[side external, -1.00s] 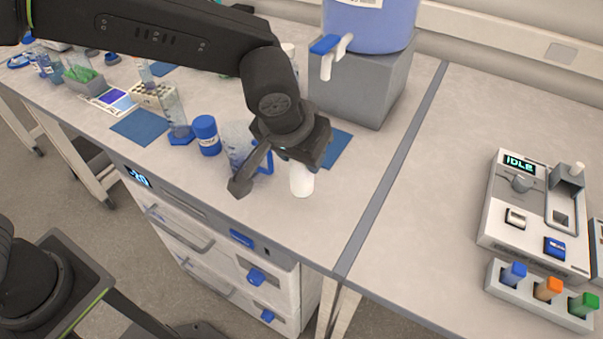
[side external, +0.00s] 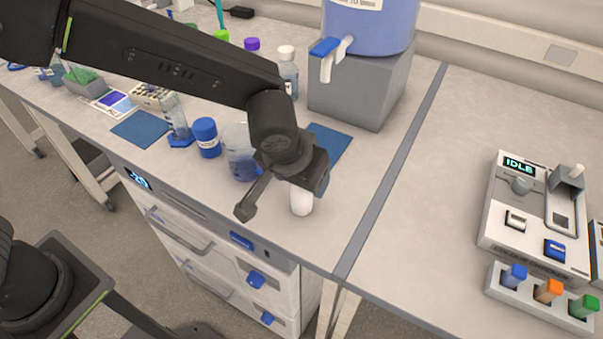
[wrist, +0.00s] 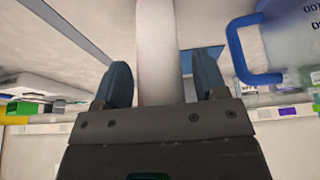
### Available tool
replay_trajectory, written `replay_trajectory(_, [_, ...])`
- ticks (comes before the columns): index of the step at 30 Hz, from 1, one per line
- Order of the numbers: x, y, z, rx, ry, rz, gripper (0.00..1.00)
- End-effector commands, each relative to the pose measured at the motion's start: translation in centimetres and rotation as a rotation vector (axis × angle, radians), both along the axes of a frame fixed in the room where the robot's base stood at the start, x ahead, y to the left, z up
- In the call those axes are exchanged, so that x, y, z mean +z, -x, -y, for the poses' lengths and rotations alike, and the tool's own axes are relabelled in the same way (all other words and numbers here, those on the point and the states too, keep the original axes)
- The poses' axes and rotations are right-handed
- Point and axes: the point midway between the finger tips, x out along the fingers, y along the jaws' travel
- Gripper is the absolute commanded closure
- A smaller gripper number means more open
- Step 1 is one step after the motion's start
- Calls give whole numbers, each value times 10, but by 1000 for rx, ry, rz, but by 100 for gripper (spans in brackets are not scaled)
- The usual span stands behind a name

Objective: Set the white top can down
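The white can (side external: 302,202) is upright at my gripper (side external: 305,183), its lower part showing below the fingers in the side view. Its base looks to be at the bench top; I cannot tell whether it touches. In the wrist view the pale can (wrist: 159,50) stands between the two dark blue fingers of my gripper (wrist: 162,72). A narrow gap shows on either side, so the fingers look slightly open around it. The can's top is hidden by the gripper.
A blue mat (side external: 328,147) lies behind. A grey block (side external: 365,90) carries a large blue tank. Free bench lies to the right.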

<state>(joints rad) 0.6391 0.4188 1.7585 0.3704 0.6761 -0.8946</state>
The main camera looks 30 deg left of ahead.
Motion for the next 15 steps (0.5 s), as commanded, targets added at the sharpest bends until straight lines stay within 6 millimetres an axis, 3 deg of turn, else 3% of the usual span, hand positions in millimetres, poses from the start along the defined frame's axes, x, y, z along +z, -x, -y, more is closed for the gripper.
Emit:
replay_trajectory(8, [2,0,0,0,1,1,33])
replay_trajectory(15, [31,10,0,-1,3,4,33])
